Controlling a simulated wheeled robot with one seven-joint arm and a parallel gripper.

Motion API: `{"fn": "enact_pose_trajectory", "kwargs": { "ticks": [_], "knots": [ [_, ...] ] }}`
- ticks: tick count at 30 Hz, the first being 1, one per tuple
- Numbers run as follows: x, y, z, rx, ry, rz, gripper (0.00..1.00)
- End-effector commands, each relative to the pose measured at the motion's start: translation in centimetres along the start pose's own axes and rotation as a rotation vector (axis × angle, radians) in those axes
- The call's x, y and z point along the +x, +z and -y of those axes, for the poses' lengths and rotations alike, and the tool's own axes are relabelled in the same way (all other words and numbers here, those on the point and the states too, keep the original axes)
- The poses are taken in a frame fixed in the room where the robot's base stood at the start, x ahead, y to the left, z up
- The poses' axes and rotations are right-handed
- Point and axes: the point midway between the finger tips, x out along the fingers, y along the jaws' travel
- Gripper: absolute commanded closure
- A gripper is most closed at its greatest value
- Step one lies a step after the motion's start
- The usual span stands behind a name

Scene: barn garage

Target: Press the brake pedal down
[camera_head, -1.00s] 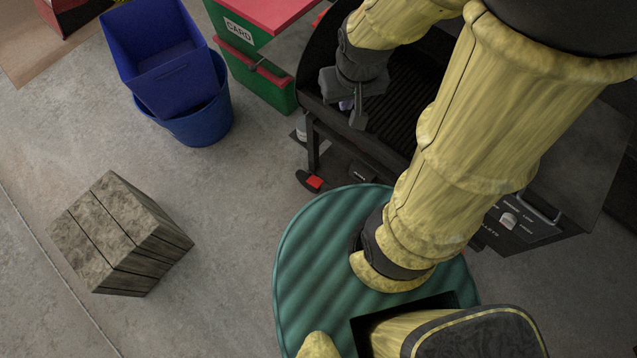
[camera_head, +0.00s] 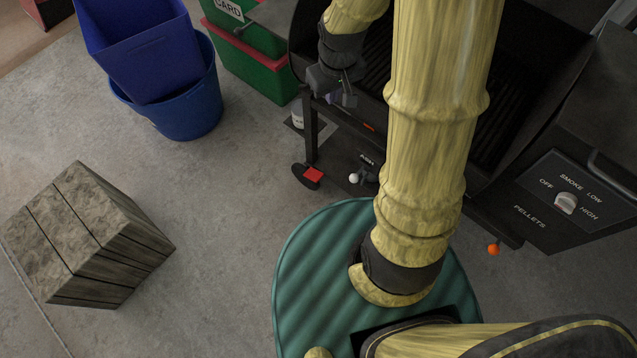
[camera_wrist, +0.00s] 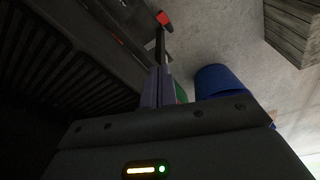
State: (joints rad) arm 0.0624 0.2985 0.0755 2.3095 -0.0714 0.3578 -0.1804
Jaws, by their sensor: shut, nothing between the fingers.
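The brake pedal (camera_head: 313,175) is a small red pad on a dark wheel at the foot of the grill's left leg, low near the floor. It also shows small and red at the top of the wrist view (camera_wrist: 163,18). My gripper (camera_head: 347,98) is above and slightly to the right of the pedal, in front of the grill's dark body, and apart from it. In the wrist view the fingers (camera_wrist: 158,76) lie together with nothing held. I cannot tell from these views how far down the pedal is.
The black grill (camera_head: 545,60) fills the right and carries a control panel with a knob (camera_head: 565,203). Blue bins (camera_head: 185,110) and a green bin (camera_head: 255,75) stand at the upper left. A wooden crate (camera_head: 75,225) sits at left. Grey floor is clear between the crate and pedal.

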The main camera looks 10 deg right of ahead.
Motion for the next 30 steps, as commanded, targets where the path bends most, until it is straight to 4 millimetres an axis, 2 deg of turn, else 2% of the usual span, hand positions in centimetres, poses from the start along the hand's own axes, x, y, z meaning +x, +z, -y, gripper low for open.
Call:
{"fn": "enact_pose_trajectory", "kwargs": {
  "ticks": [1,17,30],
  "knots": [
    [3.2,0.0,0.0,-0.012,-0.002,0.004,1.00],
    [21.2,-1.5,-0.2,-0.153,-0.030,0.025,1.00],
    [36.8,-2.3,-0.2,-0.259,-0.061,0.036,1.00]
  ]
}}
